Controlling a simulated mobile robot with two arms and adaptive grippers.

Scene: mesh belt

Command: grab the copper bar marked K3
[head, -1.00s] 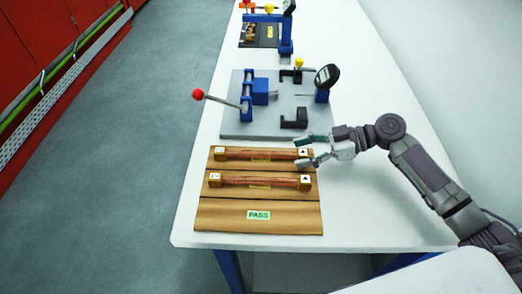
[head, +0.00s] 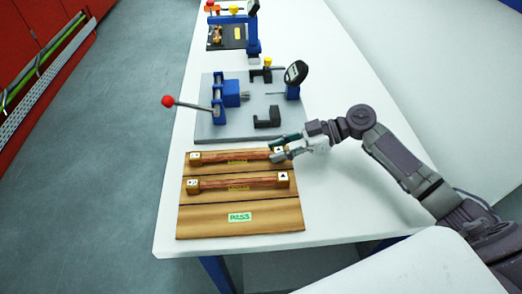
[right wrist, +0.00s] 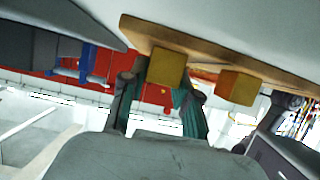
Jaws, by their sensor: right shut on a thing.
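Two copper bars with square end blocks lie across a wooden board (head: 240,220): a far bar (head: 232,157) and a near bar (head: 238,184). Their markings are too small to read, so I cannot tell which is K3. My right gripper (head: 276,150) is shut on the right end block of the far bar, which still lies at its place on the board. In the right wrist view that yellowish block (right wrist: 168,68) sits between the green-padded fingers (right wrist: 158,105). The near bar's end block (right wrist: 238,87) is beside them. My left gripper is not in view.
A grey fixture plate (head: 215,125) with a blue clamp, a red-knobbed lever (head: 168,101) and a dial gauge (head: 296,72) stands just beyond the board. A PASS label (head: 240,217) is on the board's front part. The white table is clear at right.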

